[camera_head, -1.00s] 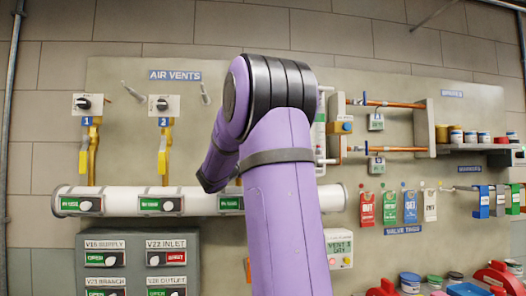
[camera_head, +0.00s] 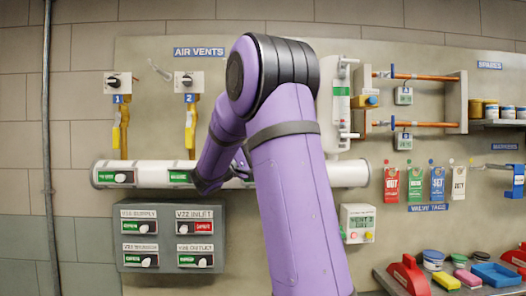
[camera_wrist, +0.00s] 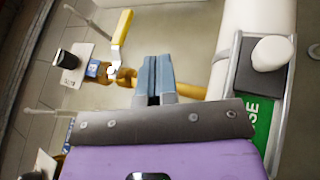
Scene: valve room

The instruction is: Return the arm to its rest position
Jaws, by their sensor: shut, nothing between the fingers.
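My purple arm (camera_head: 290,190) rises through the middle of the head view, bends at a black-banded elbow and folds down toward the white pipe (camera_head: 345,174). My gripper is hidden behind the arm in that view. In the wrist view my gripper (camera_wrist: 154,82) shows as two blue-grey fingers pressed together, with nothing between them. Beyond the fingers run a brass-coloured pipe (camera_wrist: 190,90) and a yellow lever (camera_wrist: 122,28).
Numbered vent knobs (camera_head: 119,83) and yellow levers (camera_head: 190,128) are on the wall at left. A grey valve panel (camera_head: 170,235) sits below the pipe.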

